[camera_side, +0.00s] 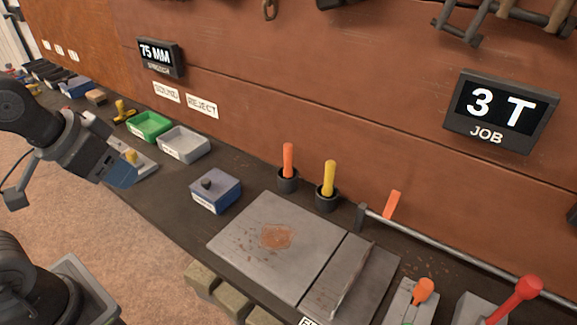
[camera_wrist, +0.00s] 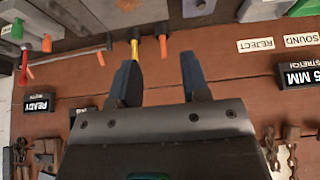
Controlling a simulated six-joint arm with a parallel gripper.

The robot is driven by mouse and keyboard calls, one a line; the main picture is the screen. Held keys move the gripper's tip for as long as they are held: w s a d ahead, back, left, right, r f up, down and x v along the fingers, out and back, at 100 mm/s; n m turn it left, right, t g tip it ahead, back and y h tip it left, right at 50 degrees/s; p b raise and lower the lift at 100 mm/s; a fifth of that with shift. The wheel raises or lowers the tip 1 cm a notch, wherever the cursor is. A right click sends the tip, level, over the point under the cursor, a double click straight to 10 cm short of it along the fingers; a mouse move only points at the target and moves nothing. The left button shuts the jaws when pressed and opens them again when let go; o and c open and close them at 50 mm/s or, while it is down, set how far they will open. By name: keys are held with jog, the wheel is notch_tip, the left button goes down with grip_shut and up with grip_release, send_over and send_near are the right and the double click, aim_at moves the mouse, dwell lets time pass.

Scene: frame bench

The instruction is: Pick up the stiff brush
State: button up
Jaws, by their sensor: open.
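Two handled tools, likely brushes, stand upright in dark cups at the back of the bench: one with an orange handle (camera_side: 288,160) and one with a yellow handle (camera_side: 329,178). Their lower ends are hidden in the cups, so I cannot tell which is the stiff brush. In the wrist view the yellow handle (camera_wrist: 134,48) and orange handle (camera_wrist: 163,46) show beyond the fingertips. My gripper (camera_side: 122,175) is open and empty, well left of both cups in the side view. Its two fingers also show in the wrist view (camera_wrist: 160,70).
A blue-grey box with a dark knob (camera_side: 216,190) stands between my gripper and the cups. Green (camera_side: 150,126) and grey (camera_side: 184,144) trays sit near the wall. A metal plate (camera_side: 325,252) with brown debris lies in front of the cups. A rail (camera_side: 450,248) runs right.

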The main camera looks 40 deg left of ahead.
jog(key=shift+o, duration=1.3)
jog(key=m+t+h, duration=0.4)
jog(key=t+h, duration=0.2)
jog(key=t, duration=0.5)
send_over(288, 166)
jog(key=s+a, duration=0.3)
jog(key=s, duration=0.1)
notch_tip(288, 166, down, 12)
notch_tip(288, 166, down, 8)
jog(key=h, duration=0.1)
jog(key=shift+x, duration=3.65)
jog(key=shift+d+f, duration=0.1)
jog(key=shift+f, duration=0.05)
